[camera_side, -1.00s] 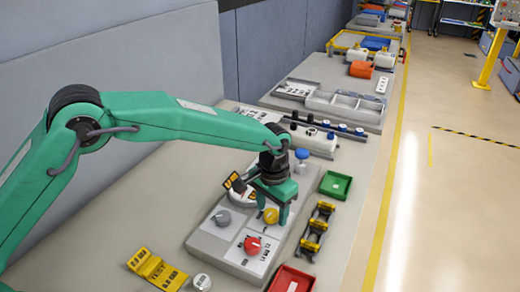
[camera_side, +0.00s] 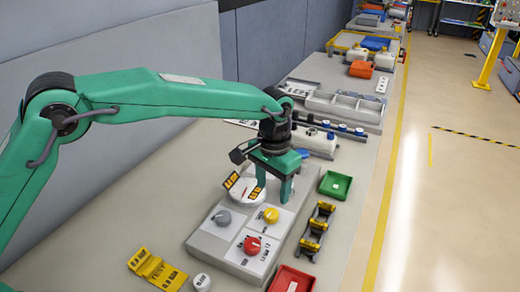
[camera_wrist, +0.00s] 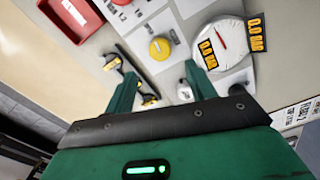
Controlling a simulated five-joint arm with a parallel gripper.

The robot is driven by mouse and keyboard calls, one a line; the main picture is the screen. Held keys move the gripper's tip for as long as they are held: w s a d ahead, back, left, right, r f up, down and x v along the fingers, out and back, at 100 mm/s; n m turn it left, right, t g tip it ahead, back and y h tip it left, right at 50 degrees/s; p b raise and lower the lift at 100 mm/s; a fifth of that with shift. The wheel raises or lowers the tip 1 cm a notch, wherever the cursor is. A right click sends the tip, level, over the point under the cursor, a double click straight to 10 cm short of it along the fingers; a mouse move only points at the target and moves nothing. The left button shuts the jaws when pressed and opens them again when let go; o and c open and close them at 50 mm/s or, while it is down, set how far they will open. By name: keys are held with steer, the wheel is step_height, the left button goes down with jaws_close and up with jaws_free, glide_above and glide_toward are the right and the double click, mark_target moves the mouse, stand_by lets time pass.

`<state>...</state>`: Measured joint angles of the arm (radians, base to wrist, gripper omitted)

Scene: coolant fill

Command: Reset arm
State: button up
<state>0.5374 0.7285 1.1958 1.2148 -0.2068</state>
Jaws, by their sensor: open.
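My gripper (camera_side: 273,180) is open and empty, held above the far part of the grey control panel (camera_side: 208,236). In the wrist view my gripper (camera_wrist: 162,72) has its two green fingers wide apart with nothing between them. On the panel are a yellow knob (camera_side: 271,215), a red knob (camera_side: 252,245) and a grey knob (camera_side: 222,217). A white round gauge (camera_side: 243,196) with yellow-and-black labels stands behind them, partly hidden by my gripper in the side view.
A green tray (camera_side: 335,185) and a black-and-yellow rack (camera_side: 315,232) stand right of the panel. A red tray (camera_side: 291,281) is at the front. A yellow stand (camera_side: 157,269) and a white cap (camera_side: 202,282) are front left. The bench left of the panel is clear.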

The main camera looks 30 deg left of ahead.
steer(key=shift+r, duration=0.15)
steer(key=s+a+r+n+t, duration=0.1)
steer(key=s+a+r, duration=0.4)
steer(key=a+r, duration=0.3)
steer(key=s+a+r+n+t, duration=0.1)
steer(key=s+a+r, duration=0.4)
steer(key=a, duration=0.5)
steer(key=s+a+f+n+t, duration=0.1)
steer(key=s+a, duration=0.4)
steer(key=s, duration=0.3)
steer(key=s+a+t, duration=0.2)
steer(key=s+a, duration=0.4)
steer(key=s, duration=0.3)
steer(key=shift+a+f+n+t, duration=0.3)
steer(key=shift+f+n, duration=0.05)
steer(key=shift+n, duration=0.05)
steer(key=shift+s, duration=0.1)
